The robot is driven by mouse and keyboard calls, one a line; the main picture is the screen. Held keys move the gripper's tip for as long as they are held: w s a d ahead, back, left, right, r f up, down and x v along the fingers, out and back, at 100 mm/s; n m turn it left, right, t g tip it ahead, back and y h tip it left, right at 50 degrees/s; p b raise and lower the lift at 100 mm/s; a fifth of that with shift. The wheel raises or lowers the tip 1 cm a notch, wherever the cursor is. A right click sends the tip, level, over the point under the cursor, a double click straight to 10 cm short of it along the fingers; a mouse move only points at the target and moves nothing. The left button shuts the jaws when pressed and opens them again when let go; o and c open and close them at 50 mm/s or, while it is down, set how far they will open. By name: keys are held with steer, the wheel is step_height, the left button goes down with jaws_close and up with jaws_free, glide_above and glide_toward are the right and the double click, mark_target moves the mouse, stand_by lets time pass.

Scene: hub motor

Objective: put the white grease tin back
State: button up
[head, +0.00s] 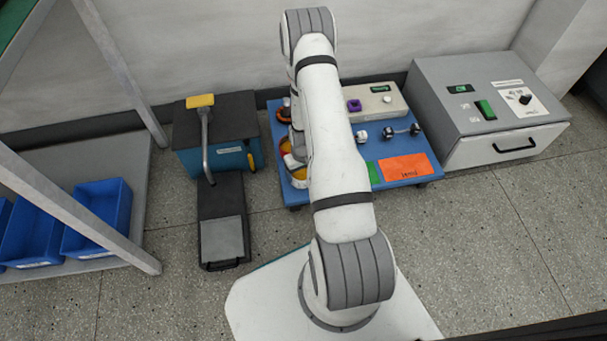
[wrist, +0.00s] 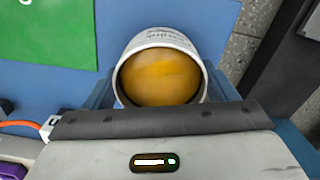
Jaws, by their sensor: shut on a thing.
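The white grease tin (wrist: 160,38) shows in the wrist view, with printing on its outer side and a smooth orange-yellow face of grease inside its rim. My gripper (wrist: 162,92) is shut on it, with a blue finger on either side. Behind the tin lies the blue surface of the low work board (wrist: 190,14). I cannot tell whether the tin touches the board. In the head view my arm hides most of the gripper, and I cannot make out the tin surely among the white and yellow shapes left of the arm.
A green patch (wrist: 45,32) and an orange patch (head: 406,168) mark the blue board (head: 290,195). A grey control box (head: 485,105) stands right of it. A blue machine with a dark top (head: 228,110) stands left. Blue bins (head: 100,215) sit on a shelf at far left.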

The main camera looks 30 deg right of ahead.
steer(key=shift+f, duration=0.4)
steer(key=shift+f, duration=0.15)
steer(key=o, duration=1.1)
steer(key=shift+r, duration=0.2)
